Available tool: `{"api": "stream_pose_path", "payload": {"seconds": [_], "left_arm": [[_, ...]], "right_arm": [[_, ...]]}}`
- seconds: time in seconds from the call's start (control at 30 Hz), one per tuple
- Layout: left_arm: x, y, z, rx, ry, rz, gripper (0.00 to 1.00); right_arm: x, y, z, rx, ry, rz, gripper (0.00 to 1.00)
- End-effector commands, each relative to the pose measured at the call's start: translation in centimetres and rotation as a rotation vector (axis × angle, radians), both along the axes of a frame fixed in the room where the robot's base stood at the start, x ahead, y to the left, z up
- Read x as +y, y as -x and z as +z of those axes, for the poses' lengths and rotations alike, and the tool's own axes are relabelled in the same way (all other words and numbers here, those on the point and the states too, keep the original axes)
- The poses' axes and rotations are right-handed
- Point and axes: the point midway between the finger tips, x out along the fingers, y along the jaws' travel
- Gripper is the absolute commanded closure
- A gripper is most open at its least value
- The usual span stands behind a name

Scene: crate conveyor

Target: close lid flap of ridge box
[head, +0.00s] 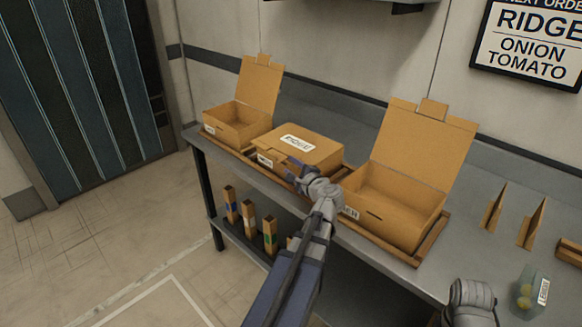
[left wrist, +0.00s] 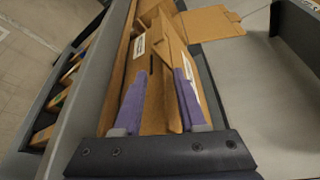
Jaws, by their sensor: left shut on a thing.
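The ridge box (head: 298,165) is the middle cardboard box on the bench, with a RIDGE label on its lid. The lid flap (head: 316,148) lies down over the box, nearly level; I cannot tell whether it sits fully flush. My left gripper (head: 294,172) is at the box's front right corner. In the left wrist view, its purple fingers (left wrist: 161,88) straddle cardboard of the box's lid edge, shut on it. The fingers hide part of that edge. My right gripper (head: 470,296) is low at the right, over the bench front; its fingers are not clear.
Open boxes with raised lids stand left (head: 237,122) and right (head: 395,205) of the ridge box, on a brown tray (head: 434,240). A clear container (head: 531,292) and upright cardboard pieces (head: 532,222) are at the right. A wall sign (head: 530,45) reads RIDGE, ONION, TOMATO.

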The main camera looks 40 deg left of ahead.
Motion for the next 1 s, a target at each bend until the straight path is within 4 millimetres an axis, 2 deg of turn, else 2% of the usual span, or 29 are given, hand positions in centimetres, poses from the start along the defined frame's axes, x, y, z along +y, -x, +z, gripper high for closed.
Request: {"api": "stream_pose_path", "payload": {"seconds": [0.2, 0.4, 0.6, 1.0], "left_arm": [[-3.3, 1.7, 0.8, 0.000, 0.001, -0.003, 0.65], [-5.7, 2.8, 1.3, -0.001, 0.001, -0.001, 0.65], [-6.5, 3.2, 1.4, 0.000, 0.000, 0.001, 0.65], [-6.5, 3.2, 1.4, -0.001, -0.001, 0.002, 0.65]], "right_arm": [[0.0, 0.0, 0.8, 0.000, 0.000, 0.000, 0.50], [0.0, 0.0, 1.3, 0.000, 0.000, 0.000, 0.50], [0.0, 0.0, 1.4, 0.000, 0.000, 0.000, 0.50], [0.0, 0.0, 1.4, 0.000, 0.000, 0.000, 0.50]]}}
